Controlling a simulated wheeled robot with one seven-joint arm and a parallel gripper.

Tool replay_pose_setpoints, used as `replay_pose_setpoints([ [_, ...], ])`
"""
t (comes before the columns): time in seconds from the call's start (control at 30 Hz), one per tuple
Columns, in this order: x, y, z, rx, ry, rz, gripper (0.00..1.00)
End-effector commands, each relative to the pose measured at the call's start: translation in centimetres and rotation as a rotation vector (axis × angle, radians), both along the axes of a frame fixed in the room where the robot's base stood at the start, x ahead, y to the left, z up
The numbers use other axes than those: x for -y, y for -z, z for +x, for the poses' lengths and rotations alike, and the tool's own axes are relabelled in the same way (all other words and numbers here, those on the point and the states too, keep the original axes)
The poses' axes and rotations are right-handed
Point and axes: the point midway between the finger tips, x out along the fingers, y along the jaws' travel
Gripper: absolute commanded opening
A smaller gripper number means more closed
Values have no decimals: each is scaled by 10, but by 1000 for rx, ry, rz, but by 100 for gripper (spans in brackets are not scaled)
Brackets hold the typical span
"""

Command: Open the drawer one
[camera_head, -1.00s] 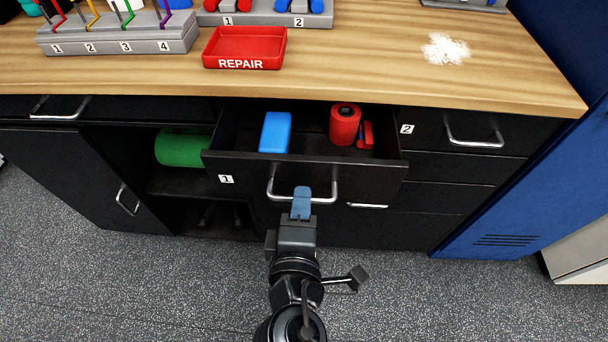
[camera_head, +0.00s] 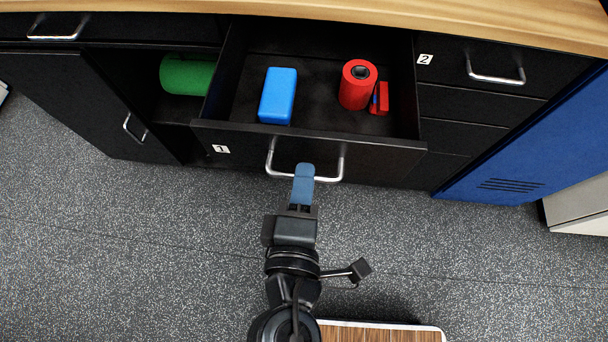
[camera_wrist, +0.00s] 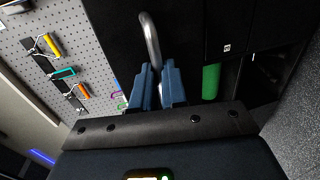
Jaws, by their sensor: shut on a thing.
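Drawer one (camera_head: 390,150) is a black drawer with a "1" label on its front, and it stands well out of the cabinet. Inside it lie a blue block (camera_head: 278,96) and a red cylinder (camera_head: 357,85) with a small red piece (camera_head: 380,98) beside it. The drawer's silver bar handle (camera_head: 271,158) runs along its front. My gripper (camera_head: 303,172) is at the middle of this handle, its blue fingers shut on the bar. In the wrist view the handle (camera_wrist: 151,40) passes down between the blue fingers (camera_wrist: 158,85).
Drawer two (camera_head: 455,60) is shut at the right, with its own handle (camera_head: 495,79). A green roll (camera_head: 187,75) lies in the open compartment at the left, by an open cabinet door (camera_head: 85,105). A blue locker (camera_head: 545,150) stands at the right. The grey floor (camera_head: 160,240) in front is clear.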

Motion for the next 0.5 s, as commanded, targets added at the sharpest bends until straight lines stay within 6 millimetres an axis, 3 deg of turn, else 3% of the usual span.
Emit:
replay_pose_setpoints([
  [0.27,0,0,0,-1,0,0,35],
  [0.5,0,0,0,0,0,0,37],
])
